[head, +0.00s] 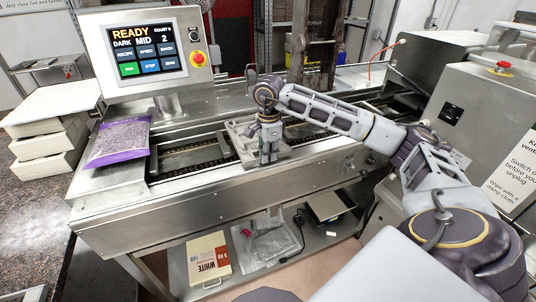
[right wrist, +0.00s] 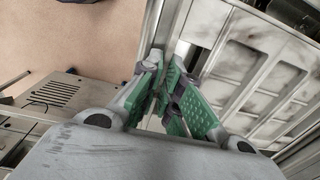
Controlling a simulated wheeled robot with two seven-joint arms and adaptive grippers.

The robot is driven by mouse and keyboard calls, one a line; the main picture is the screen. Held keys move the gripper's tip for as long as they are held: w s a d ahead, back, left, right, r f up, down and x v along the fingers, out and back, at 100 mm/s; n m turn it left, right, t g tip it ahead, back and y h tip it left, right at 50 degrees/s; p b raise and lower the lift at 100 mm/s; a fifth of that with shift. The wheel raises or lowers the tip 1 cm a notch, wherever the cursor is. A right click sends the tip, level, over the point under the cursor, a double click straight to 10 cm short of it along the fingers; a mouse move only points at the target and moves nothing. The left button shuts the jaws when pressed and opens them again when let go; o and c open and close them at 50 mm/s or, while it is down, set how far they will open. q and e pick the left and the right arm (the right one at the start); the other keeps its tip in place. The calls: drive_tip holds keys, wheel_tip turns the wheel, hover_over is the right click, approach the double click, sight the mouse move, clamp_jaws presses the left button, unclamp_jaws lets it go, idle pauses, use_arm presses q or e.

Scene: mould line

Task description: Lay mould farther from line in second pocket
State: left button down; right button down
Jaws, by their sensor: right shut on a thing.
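My right gripper (head: 268,158) points down over the line, its fingers shut at the near edge of a grey metal mould (head: 240,146). The mould is over the chain conveyor, right of an open framed pocket (head: 195,158); I cannot tell whether it rests on the line or hangs just above it. In the right wrist view the green-padded fingers (right wrist: 163,88) are closed together beside the mould (right wrist: 262,78), which shows several rectangular cavities with whitish smears. The gripper hides part of the mould's edge. My left gripper is not in view.
A control panel (head: 145,48) stands behind the line at left. A purple bag (head: 118,142) lies on the line's left end. A steel machine (head: 475,115) bounds the right. A lower shelf holds a box marked WHITE (head: 208,260) and clear bags (head: 268,240).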

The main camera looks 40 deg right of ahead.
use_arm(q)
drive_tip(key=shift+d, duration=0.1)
use_arm(e)
drive_tip(key=c, duration=1.5)
unclamp_jaws()
drive_tip(key=shift+c, duration=0.2)
drive_tip(key=shift+r, duration=0.15)
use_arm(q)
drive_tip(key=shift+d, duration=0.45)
use_arm(e)
wheel_tip(320, 180, up, 12)
drive_tip(key=shift+s, duration=0.2)
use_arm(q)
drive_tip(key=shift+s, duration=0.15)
use_arm(e)
drive_tip(key=shift+s+f, duration=0.1)
drive_tip(key=shift+f, duration=0.1)
